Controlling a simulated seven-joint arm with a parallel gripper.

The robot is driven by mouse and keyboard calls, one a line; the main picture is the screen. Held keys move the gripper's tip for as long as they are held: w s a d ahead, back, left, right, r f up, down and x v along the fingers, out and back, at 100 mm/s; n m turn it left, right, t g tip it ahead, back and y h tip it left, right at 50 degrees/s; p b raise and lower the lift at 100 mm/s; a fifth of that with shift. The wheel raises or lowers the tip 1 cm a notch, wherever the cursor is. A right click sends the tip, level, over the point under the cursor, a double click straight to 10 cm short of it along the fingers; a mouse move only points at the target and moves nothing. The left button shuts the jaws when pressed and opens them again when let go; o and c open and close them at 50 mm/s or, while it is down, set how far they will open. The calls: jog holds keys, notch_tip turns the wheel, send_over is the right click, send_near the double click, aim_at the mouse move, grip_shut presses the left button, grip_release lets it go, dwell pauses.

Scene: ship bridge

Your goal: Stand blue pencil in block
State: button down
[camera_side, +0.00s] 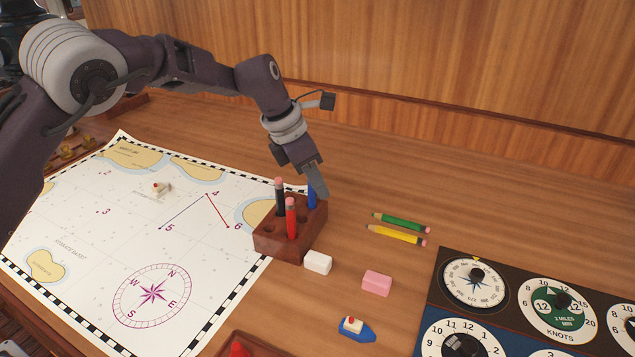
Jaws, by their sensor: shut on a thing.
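The wooden block (285,247) with holes in its top stands at the right edge of the chart. A black pencil (280,198) and a red pencil (291,219) stand upright in it. The blue pencil (312,194) is upright at the block's back right, its lower end at the block's top. My gripper (313,184) is shut on the blue pencil from above and hides its upper part. I cannot tell how deep the pencil sits in a hole.
A green pencil (402,223) and a yellow pencil (396,235) lie right of the block. A white eraser (318,262), a pink eraser (377,283) and a toy boat (356,329) lie in front. The chart (90,240) spreads left; a dial panel (520,300) stands right.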

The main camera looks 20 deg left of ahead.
jog(key=shift+f, duration=0.6)
dwell(0.8)
jog(key=c, duration=1.3)
grip_release()
jog(key=shift+c, duration=0.2)
